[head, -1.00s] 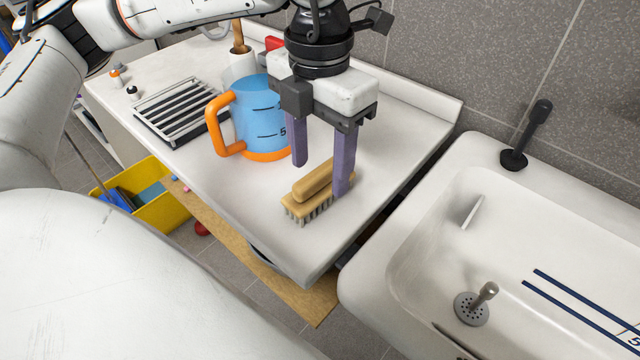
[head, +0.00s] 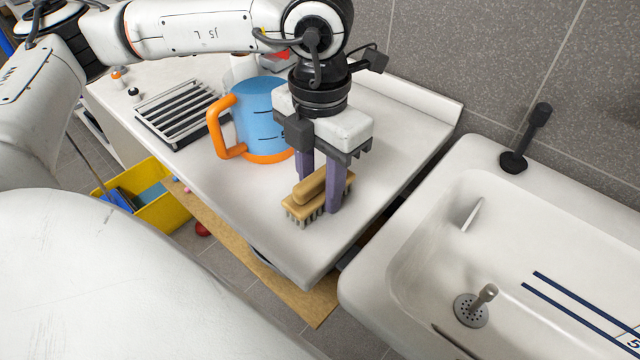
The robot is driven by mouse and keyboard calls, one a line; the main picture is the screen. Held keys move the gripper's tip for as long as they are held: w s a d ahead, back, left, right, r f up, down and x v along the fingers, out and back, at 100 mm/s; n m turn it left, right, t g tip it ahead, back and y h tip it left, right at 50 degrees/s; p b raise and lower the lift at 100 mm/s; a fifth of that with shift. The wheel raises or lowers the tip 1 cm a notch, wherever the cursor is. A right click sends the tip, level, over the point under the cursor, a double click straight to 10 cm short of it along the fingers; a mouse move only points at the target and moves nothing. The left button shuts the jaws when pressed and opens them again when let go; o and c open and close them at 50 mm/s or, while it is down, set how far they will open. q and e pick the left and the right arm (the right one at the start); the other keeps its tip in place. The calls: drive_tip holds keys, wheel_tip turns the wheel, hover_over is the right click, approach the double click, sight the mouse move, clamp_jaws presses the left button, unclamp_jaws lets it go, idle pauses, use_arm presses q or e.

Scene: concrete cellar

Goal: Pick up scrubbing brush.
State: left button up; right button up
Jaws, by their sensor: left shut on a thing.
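The scrubbing brush (head: 309,189) has a tan wooden body with a raised grip and grey bristles. It is at the front right part of the white counter (head: 290,250), bristles down. My left gripper (head: 319,190) points down over it, with one purple finger on each side of the grip, and is shut on it. The fingers hide part of the brush's back end. I cannot tell whether the bristles touch the counter. My right gripper is not in view.
A blue jug (head: 257,120) with an orange handle stands close behind and left of the brush. A slatted rack (head: 175,112) lies further left. A white sink (head: 400,250) is to the right, and a yellow bucket (head: 165,212) is below the counter's left edge.

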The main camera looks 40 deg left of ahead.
sight(320, 173)
use_arm(q)
wheel_tip(320, 173, up, 10)
drive_tip(key=shift+r, duration=0.1)
idle(0.4)
